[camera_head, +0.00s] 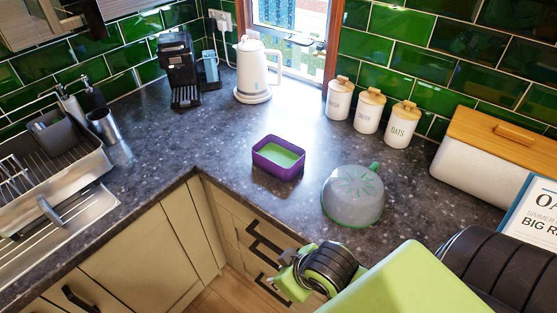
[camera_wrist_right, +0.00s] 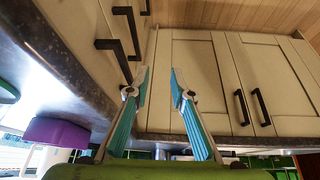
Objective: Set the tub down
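The purple tub (camera_head: 278,160) with a light green inside stands upright on the dark speckled counter (camera_head: 225,160), near the inner corner. A purple body, most likely the same tub, also shows at the left edge of the right wrist view (camera_wrist_right: 58,132). My right gripper (camera_wrist_right: 159,78) is open, with two teal fingers apart and nothing between them. It is in front of the cabinet fronts, apart from the tub. In the head view my right arm comes in from the lower right, and its fingertips cannot be made out. My left gripper is not in view.
A grey dome-shaped vessel with a green rim (camera_head: 352,195) sits right of the tub. Behind are a white kettle (camera_head: 257,70), a coffee machine (camera_head: 179,70) and lidded canisters (camera_head: 369,110). A sink (camera_head: 50,215) is left. Counter left of the tub is clear.

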